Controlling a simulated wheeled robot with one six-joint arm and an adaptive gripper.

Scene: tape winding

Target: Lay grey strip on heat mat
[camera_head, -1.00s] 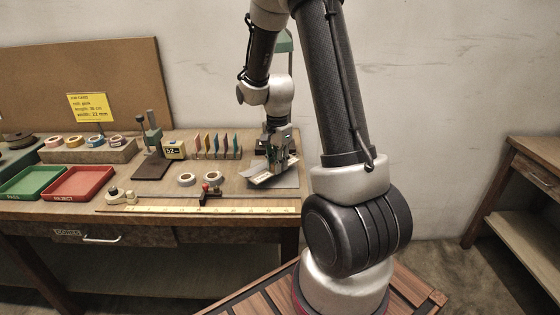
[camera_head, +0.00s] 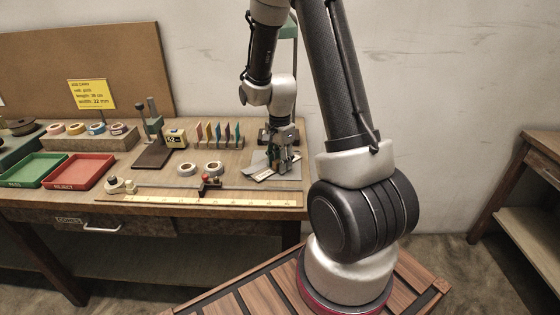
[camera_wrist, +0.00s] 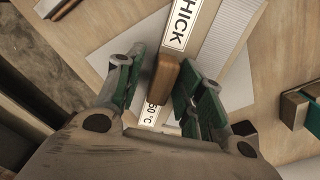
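My gripper (camera_head: 281,166) is low over a pale grey sheet (camera_head: 291,173) at the right end of the bench; I take this sheet for the heat mat. In the wrist view the green-padded fingers of my gripper (camera_wrist: 160,80) stand apart, with a brown block (camera_wrist: 164,76) between them, nearer the right finger. I see a gap on its left side. A ribbed grey strip (camera_wrist: 230,38) lies to the right of a white label strip (camera_wrist: 181,24) reading "HICK". Part of another label (camera_wrist: 150,115), "50 °C", shows below the block. The fingers hide part of the sheet (camera_wrist: 128,38).
A ruler rail (camera_head: 200,199) runs along the bench front. Green (camera_head: 33,170) and red (camera_head: 80,171) trays lie farther left. A green-topped post stands behind my arm.

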